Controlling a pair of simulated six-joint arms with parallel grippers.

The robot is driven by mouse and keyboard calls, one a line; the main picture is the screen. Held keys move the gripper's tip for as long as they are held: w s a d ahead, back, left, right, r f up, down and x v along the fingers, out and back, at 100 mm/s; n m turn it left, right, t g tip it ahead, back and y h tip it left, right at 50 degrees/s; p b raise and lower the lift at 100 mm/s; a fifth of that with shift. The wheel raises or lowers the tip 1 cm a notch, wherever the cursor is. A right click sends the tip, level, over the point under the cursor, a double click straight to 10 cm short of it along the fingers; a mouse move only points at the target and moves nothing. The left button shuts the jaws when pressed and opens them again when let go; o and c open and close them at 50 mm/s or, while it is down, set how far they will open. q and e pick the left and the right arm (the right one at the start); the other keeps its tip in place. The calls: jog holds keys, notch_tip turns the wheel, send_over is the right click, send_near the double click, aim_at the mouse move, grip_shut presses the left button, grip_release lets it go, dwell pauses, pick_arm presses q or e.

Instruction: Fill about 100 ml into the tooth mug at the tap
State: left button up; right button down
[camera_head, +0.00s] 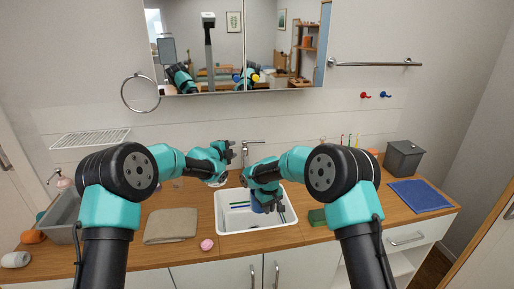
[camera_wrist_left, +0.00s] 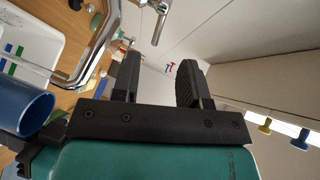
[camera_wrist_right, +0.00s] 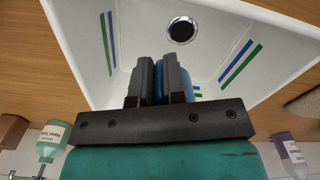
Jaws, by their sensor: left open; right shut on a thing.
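The blue mug (camera_head: 257,207) is held low over the white sink (camera_head: 222,222) by my right gripper (camera_head: 272,208). In the right wrist view a strip of the mug (camera_wrist_right: 190,88) shows behind the closed fingers. In the left wrist view the mug (camera_wrist_left: 22,112) shows its round opening; what is inside cannot be seen. The chrome tap (camera_head: 246,147) stands behind the sink. Its spout (camera_wrist_left: 100,45) shows in the left wrist view, with a pale clear streak off its end that may be water. My left gripper (camera_head: 230,149) is open and empty, left of the tap; the tap lever (camera_wrist_left: 156,12) is beyond its fingers.
Green and blue stripes mark the sink walls, and its drain (camera_wrist_right: 182,30) is clear. A folded beige towel (camera_head: 171,226) and a pink item (camera_head: 207,244) lie left of the sink. A green item (camera_head: 317,217), a blue cloth (camera_head: 420,196) and a grey bin (camera_head: 404,158) are right.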

pick_arm(q)
jog(key=w+a+f+n+y, duration=0.1)
jog(key=a+f+n+y, duration=0.2)
jog(key=a+n, duration=0.3)
jog(key=n+h, duration=0.4)
jog(key=n, duration=2.5)
send_near(257, 142)
jog(key=shift+s+a+f+t, duration=0.1)
jog(key=shift+s+t, duration=0.3)
jog(key=shift+s, duration=0.2)
jog(key=shift+w, duration=0.1)
jog(key=shift+x, duration=5.85)
jog(key=shift+w+a+f, duration=0.1)
jog(key=shift+f, duration=0.1)
jog(key=shift+c, duration=0.4)
